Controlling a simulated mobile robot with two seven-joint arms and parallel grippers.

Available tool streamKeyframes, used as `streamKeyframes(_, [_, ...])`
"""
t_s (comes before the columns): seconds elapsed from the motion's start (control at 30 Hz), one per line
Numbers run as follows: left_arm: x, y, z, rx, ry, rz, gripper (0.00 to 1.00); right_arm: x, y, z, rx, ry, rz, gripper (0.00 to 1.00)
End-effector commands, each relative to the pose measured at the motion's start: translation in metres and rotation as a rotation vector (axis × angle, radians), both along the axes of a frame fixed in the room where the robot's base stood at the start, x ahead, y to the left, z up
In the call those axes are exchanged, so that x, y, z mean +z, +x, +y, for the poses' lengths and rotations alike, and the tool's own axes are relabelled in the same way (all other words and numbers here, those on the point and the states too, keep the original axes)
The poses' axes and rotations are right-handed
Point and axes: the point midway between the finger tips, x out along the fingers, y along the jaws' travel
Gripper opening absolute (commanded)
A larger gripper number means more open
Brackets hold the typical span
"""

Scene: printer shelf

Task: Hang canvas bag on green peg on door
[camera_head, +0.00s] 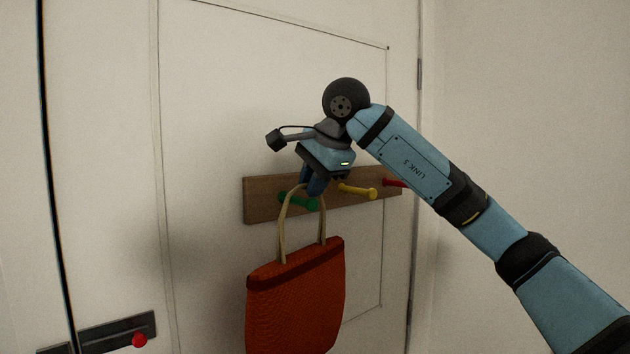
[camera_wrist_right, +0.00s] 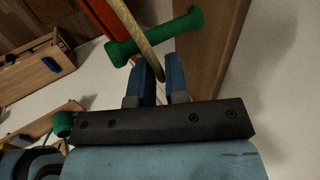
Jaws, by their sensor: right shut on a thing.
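The canvas bag (camera_head: 295,300) is orange-red with a darker rim and tan handles. It hangs upright below my right gripper (camera_head: 314,190), close to the door. My right gripper is shut on the top of a handle (camera_head: 283,230). The green peg (camera_head: 298,201) sticks out of the wooden board just below the fingertips, and its round end shows between the handle straps. In the right wrist view the strap (camera_wrist_right: 148,50) crosses in front of the green peg (camera_wrist_right: 170,35), near the fingers (camera_wrist_right: 160,82). I cannot tell whether the handle rests on the peg.
The wooden board (camera_head: 262,205) is fixed to the white door (camera_head: 260,80). A yellow peg (camera_head: 358,191) and a red peg (camera_head: 393,183) are to the right of the green one. A dark plate with a red knob (camera_head: 138,340) is at the lower left.

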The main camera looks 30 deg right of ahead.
Motion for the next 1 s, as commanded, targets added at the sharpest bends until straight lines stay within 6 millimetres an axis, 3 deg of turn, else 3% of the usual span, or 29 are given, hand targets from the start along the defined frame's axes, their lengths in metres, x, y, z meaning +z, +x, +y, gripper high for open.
streamKeyframes(0.03, [-0.003,0.0,0.0,0.0,0.0,0.001,0.43,-0.017,0.002,0.004,0.01,-0.011,0.031,0.0])
streamKeyframes(0.3, [-0.004,0.0,0.0,0.0,0.0,0.001,0.43,-0.018,0.001,0.005,0.012,-0.012,0.033,0.0])
streamKeyframes(0.33, [-0.004,0.0,0.0,0.0,0.0,0.001,0.43,-0.018,0.001,0.005,0.012,-0.012,0.033,0.16])
streamKeyframes(0.4, [-0.004,0.0,0.0,0.0,0.0,0.001,0.43,-0.018,0.001,0.005,0.012,-0.012,0.033,0.33])
streamKeyframes(0.6, [-0.005,0.0,0.0,0.0,0.0,0.0,0.43,-0.016,-0.001,0.005,0.013,-0.013,0.035,0.34])
streamKeyframes(0.77, [-0.008,0.0,0.0,0.0,-0.002,-0.001,0.43,0.002,-0.012,0.004,0.013,-0.013,0.028,0.36])
streamKeyframes(0.83, [-0.01,0.0,0.0,-0.001,-0.001,-0.002,0.43,0.016,-0.02,0.003,0.012,-0.011,0.022,0.44])
streamKeyframes(1.0, [-0.014,0.002,0.0,0.0,-0.001,-0.005,0.43,0.056,-0.043,0.0,0.007,-0.007,0.008,0.44])
